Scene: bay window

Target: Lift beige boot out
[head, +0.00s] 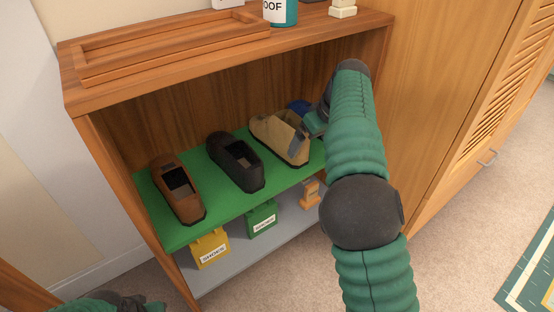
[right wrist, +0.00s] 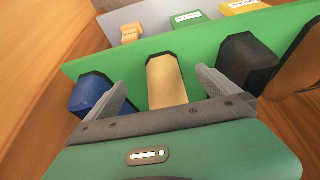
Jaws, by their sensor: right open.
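My right gripper (head: 300,138) is at the boot's right side in the head view. In the right wrist view its open fingers (right wrist: 165,88) lie on either side of the beige boot (right wrist: 167,80), with gaps between fingers and boot. Whether they touch it is not clear. Part of my left arm (head: 112,303) shows at the bottom left edge; its jaws cannot be made out.
A black boot (head: 236,160) and a brown boot (head: 178,188) stand left of it. A blue boot (head: 299,106) is partly hidden behind my right gripper; it shows in the right wrist view (right wrist: 95,98). Yellow (head: 210,248), green (head: 262,219) and orange items stand below. A wooden tray (head: 170,45) lies on top.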

